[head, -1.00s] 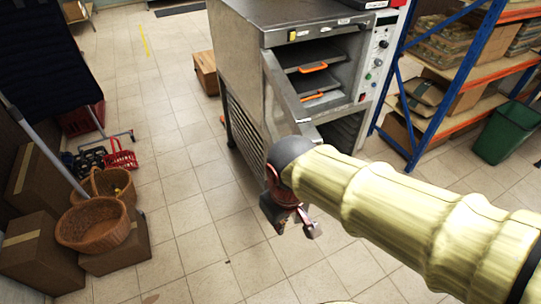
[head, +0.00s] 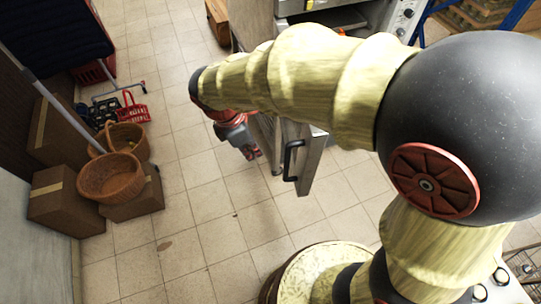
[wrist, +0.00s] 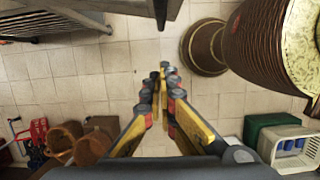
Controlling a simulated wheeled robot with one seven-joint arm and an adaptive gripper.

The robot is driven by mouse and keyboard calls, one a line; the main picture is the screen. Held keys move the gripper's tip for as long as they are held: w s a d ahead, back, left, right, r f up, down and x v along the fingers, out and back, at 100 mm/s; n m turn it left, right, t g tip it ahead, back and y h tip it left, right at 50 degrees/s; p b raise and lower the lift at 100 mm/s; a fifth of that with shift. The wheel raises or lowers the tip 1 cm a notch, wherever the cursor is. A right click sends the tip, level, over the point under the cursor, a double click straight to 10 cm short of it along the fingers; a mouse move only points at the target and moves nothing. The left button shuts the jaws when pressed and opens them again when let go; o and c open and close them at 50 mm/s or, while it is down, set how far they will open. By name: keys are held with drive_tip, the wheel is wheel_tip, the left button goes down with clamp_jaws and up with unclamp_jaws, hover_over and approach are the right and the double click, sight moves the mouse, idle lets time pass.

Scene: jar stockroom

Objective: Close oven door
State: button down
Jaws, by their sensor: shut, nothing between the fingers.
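The steel oven (head: 258,28) stands at the top of the head view, largely hidden behind my arm. Its door (head: 312,158) is swung open and juts toward me, with a black handle (head: 288,162) on its left face. My gripper (head: 252,153) is shut and empty, left of the door and apart from the handle. In the wrist view the closed fingertips (wrist: 162,80) point up the picture, over bare floor. A steel panel edge, probably the door's, and a dark bar above the fingertips show at the top there. My arm hides the door's hinge side.
Wicker baskets (head: 112,178) and cardboard boxes (head: 62,200) stand at the left, with a red basket (head: 133,108) behind them. A shelf with a blue post (head: 515,18) is at the top right. The tiled floor between the boxes and the door is clear.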

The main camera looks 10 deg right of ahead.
drive_tip(key=w+d+f, duration=0.1)
drive_tip(key=d+f, duration=0.5)
drive_tip(key=f, duration=0.3)
drive_tip(key=shift+w+d+f, duration=0.15)
drive_tip(key=shift+w+f, duration=0.15)
drive_tip(key=shift+w, duration=0.05)
drive_tip(key=shift+d, duration=0.1)
